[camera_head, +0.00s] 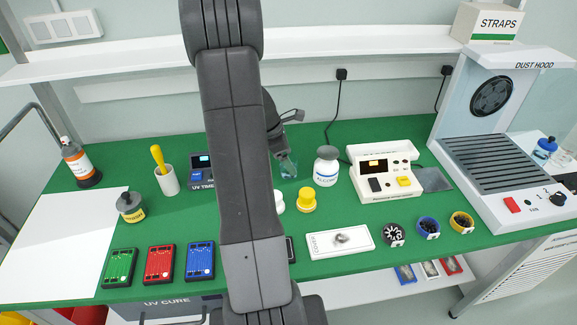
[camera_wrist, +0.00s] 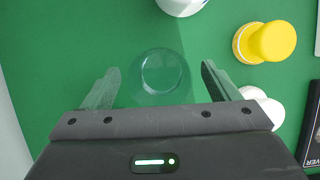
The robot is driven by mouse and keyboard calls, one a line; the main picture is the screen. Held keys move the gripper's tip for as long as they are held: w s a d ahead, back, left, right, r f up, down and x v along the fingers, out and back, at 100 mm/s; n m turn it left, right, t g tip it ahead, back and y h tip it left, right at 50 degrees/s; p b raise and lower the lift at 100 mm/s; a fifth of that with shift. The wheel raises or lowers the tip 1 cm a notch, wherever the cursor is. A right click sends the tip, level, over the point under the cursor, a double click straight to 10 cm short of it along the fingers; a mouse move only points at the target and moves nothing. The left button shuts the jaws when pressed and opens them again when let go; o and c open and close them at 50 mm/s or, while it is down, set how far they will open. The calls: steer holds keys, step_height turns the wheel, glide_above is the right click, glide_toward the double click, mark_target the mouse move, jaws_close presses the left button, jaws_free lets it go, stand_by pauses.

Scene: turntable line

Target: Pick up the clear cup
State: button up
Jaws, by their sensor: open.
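The clear cup (camera_wrist: 160,72) stands on the green bench mat in the wrist view, seen from above as a faint round outline. My gripper (camera_wrist: 160,86) is open, with one finger to the left of the cup and one to the right. The cup lies between the fingers, and a gap shows on each side. In the head view the clear cup (camera_head: 287,166) shows just below my gripper (camera_head: 286,150), partly hidden by my arm.
A yellow-capped pot (camera_head: 307,200) and a white alcohol bottle (camera_head: 326,166) stand to the cup's right. White round pieces (camera_wrist: 262,105) lie close to my right finger. A UV timer (camera_head: 202,172) stands left of my arm. A shelf (camera_head: 330,40) runs above the bench.

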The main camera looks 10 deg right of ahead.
steer(key=shift+x, duration=1.2)
steer(key=c, duration=1.1)
steer(key=shift+r, duration=0.15)
steer(key=shift+r, duration=4.85)
